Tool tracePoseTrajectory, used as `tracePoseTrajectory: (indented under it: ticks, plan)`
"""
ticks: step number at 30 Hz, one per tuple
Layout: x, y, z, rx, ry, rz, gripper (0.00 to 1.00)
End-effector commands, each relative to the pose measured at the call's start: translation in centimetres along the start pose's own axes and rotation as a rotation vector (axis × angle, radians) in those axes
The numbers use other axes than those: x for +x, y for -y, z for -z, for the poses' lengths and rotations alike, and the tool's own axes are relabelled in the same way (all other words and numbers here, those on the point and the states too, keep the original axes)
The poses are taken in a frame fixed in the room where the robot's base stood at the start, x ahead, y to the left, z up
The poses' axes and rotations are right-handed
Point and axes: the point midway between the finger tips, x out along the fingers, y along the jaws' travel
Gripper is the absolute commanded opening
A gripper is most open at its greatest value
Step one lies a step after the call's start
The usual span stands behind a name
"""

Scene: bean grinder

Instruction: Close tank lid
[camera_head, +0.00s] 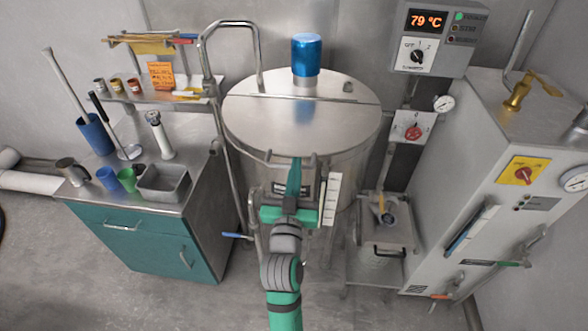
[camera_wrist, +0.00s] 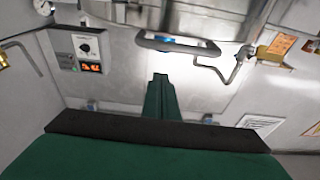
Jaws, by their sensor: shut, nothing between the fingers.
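The steel tank (camera_head: 345,165) stands in the middle of the head view. Its round lid (camera_head: 335,120) lies flat over the top, with no visible gap at the rim. A thin handle bar runs along the lid's front edge; in the wrist view a bar handle (camera_wrist: 190,48) shows just beyond the fingers. My gripper (camera_head: 294,168) is at the tank's front, just below the front rim, with its green fingers together and empty. The fingers also show in the wrist view (camera_wrist: 160,82). I cannot tell whether they touch the handle.
A blue-topped motor (camera_head: 306,55) stands on the lid's rear part. A bent steel pipe (camera_head: 205,70) rises left of the tank. A bench (camera_head: 190,190) with cups is at left; a control box (camera_head: 433,38) and grey cabinet (camera_head: 460,180) are at right.

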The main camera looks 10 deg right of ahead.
Motion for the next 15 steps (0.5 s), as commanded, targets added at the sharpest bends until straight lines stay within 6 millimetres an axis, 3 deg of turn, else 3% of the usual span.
tracePoseTrajectory:
  ticks: [15]
  plan:
    - [-6.7,0.6,-2.1,0.001,-0.004,0.011,0.00]
